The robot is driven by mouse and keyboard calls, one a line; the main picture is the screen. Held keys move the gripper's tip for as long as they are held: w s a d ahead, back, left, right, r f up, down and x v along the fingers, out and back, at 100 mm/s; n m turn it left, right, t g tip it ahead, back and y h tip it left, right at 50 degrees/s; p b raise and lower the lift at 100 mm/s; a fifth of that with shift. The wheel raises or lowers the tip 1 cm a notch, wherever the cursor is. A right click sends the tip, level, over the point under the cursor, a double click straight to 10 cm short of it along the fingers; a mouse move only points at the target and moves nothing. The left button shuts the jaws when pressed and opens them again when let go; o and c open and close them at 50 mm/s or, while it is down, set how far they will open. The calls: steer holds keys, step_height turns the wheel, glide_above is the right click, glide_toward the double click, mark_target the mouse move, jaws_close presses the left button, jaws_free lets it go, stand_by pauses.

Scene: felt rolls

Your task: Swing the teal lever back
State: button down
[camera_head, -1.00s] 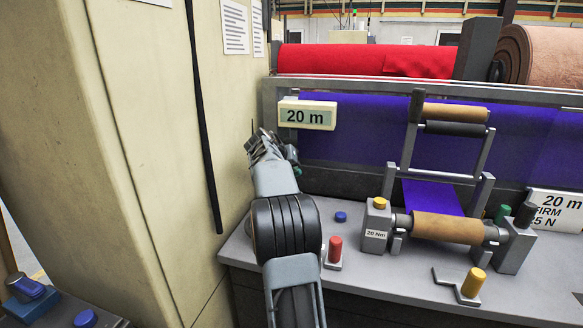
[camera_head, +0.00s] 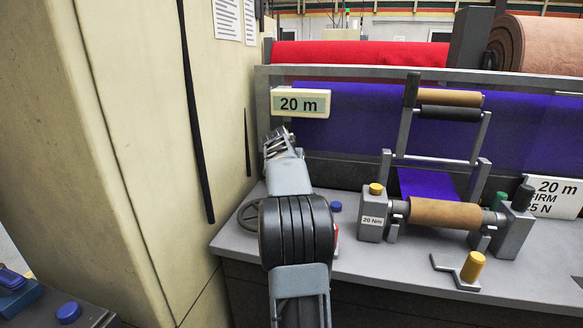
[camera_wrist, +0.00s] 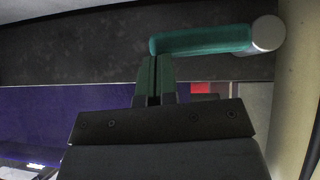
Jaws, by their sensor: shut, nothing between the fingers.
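The teal lever (camera_wrist: 205,40) shows in the wrist view as a bent teal bar with a round grey end (camera_wrist: 268,33) at its right. It lies across the top of the picture against a dark panel. In the head view I cannot make it out; my arm covers that area. My gripper (camera_head: 276,138) is below the left part of the "20 m" display. In the wrist view my gripper (camera_wrist: 155,62) is shut and empty, its fingertips at the lever's left end. I cannot tell if they touch it.
A cream cabinet (camera_head: 120,150) stands close on the left. On the grey bench (camera_head: 345,260) are a handwheel (camera_head: 250,213), a blue button (camera_head: 336,206), a winder with a brown roll (camera_head: 440,213) and a yellow-handled crank (camera_head: 473,266). The "20 m" display (camera_head: 300,103) hangs above my gripper.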

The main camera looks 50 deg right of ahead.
steer(key=shift+s+d+f, duration=0.1)
steer(key=shift+f, duration=0.2)
stand_by(0.4)
steer(key=v, duration=1)
steer(key=shift+s+p, duration=0.2)
steer(key=shift+p, duration=0.25)
steer(key=shift+d, duration=0.1)
